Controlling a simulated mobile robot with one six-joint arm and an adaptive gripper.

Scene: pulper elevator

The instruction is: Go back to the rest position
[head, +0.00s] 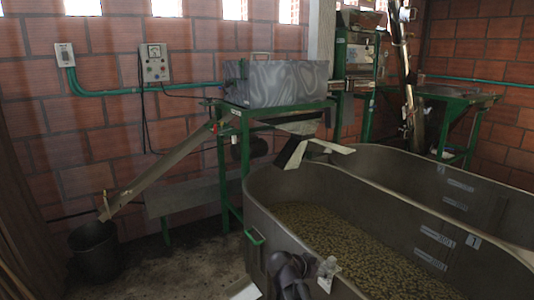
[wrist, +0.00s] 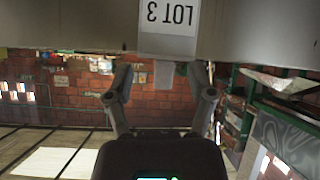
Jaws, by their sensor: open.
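That view is upside down. Past the fingertips is a grey surface (wrist: 70,28) with a white label (wrist: 167,25) reading "LOT 3"; whether the fingers touch it I cannot tell. In the head view, a dark grey jointed shape, probably part of my arm, shows at the bottom by the near wall of a large grey tank (head: 400,165). My fingers cannot be made out clearly there.
The tank holds many small greenish-brown beans (head: 335,232). A green-framed machine with a grey hopper (head: 285,84) stands behind it, its chute (head: 165,170) sloping down to a dark bucket (head: 95,250) at left. A small pale piece (head: 328,270) is at the tank's near rim. Floor (head: 180,265) left of the tank is open.

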